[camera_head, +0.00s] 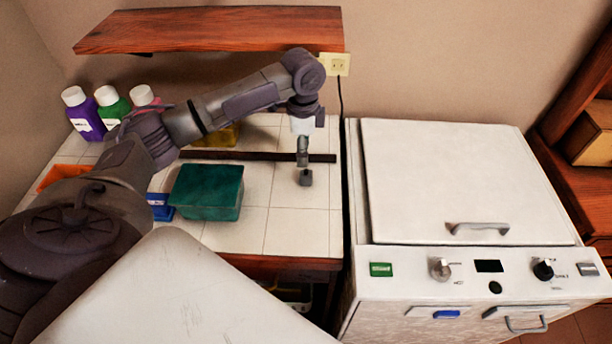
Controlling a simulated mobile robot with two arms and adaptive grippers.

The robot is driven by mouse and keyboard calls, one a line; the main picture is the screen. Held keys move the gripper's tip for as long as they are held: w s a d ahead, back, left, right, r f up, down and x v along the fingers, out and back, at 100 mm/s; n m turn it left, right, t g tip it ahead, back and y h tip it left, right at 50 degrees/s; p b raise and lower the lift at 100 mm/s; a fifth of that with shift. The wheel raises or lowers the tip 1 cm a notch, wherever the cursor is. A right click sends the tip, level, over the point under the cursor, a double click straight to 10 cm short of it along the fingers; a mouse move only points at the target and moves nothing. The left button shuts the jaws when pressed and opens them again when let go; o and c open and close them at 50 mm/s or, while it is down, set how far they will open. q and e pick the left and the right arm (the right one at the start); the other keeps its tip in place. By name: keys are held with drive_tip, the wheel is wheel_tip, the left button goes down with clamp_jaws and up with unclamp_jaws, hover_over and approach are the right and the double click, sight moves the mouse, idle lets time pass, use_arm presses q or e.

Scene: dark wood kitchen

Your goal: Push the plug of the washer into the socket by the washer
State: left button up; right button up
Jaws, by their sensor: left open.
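The washer (470,180) is the white machine at the right, with its lid shut. The socket (337,64) is a cream plate on the wall, just left of the washer's back corner and next to my arm's joint. A black cord (341,98) runs down from beside the socket behind the counter's right edge. I cannot make out the plug for certain. My left gripper (305,172) points down over the tiled counter, left of the washer and below the socket. It is open; a small dark block at its tip could be fingertips or something else. My right gripper is out of view.
A wooden shelf (210,30) juts out above the counter. A green box (207,191), a blue item (160,207) and purple (83,115) and green (112,105) bottles stand on the counter (295,230). A dark strip (250,156) lies behind the gripper. The counter's front right is clear.

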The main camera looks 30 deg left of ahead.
sight(306, 174)
use_arm(q)
drive_tip(key=shift+f, duration=1.35)
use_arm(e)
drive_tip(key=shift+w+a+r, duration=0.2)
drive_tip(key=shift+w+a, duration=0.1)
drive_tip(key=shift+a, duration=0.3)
use_arm(q)
drive_tip(key=shift+d, duration=0.1)
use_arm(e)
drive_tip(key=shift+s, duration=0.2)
use_arm(q)
drive_tip(key=shift+d+f+p, duration=0.15)
drive_tip(key=shift+f+p, duration=0.25)
drive_tip(key=shift+f, duration=0.05)
wheel_tip(306, 174, down, 4)
drive_tip(key=shift+d+f+p, duration=0.15)
drive_tip(key=shift+p, duration=0.35)
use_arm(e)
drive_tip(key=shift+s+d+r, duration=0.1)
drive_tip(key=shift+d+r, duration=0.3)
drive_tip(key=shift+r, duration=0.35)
